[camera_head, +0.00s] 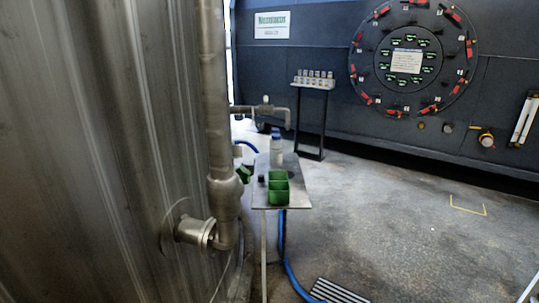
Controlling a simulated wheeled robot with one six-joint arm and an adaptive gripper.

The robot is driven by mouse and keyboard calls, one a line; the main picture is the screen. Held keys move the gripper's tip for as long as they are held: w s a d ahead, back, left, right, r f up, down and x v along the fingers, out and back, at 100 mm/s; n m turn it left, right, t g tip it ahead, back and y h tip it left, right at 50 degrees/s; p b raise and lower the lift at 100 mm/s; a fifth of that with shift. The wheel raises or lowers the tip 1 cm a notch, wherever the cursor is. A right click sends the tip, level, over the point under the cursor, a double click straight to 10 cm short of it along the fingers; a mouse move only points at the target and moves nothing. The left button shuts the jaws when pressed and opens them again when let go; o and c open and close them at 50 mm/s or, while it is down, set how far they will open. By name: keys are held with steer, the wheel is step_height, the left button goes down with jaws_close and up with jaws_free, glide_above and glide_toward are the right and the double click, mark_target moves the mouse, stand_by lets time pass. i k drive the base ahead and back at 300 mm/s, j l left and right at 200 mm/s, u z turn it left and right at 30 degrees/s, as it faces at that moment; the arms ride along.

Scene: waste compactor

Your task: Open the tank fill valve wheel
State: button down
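No gripper of mine shows in the head camera view. A small green part (244,174) sticks out from behind the right side of the vertical metal pipe (217,110); it may be the valve wheel, but it is partly hidden and too small to tell. The pipe runs down beside the ribbed metal tank (95,150) and bends into a round flanged fitting (192,230) on the tank wall. A horizontal pipe with a tap-like fitting (265,109) ends in a downturned spout right of the vertical pipe.
A small metal table (299,198) beside the pipe bears a green divided box (278,194) and a bottle (276,152). A blue hose (288,268) runs below, near a floor grate (338,292). A black stand (313,118) stands behind. Open floor (400,220) lies right.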

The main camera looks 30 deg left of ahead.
mark_target(244, 174)
steer(key=i, duration=2.3)
steer(key=i+u, duration=0.15)
steer(key=i, duration=0.35)
steer(key=i+l+u, duration=0.15)
steer(key=i, duration=0.35)
steer(key=i+l+u, duration=0.1)
steer(key=i, duration=0.35)
steer(key=u, duration=3.85)
steer(key=k+l, duration=0.05)
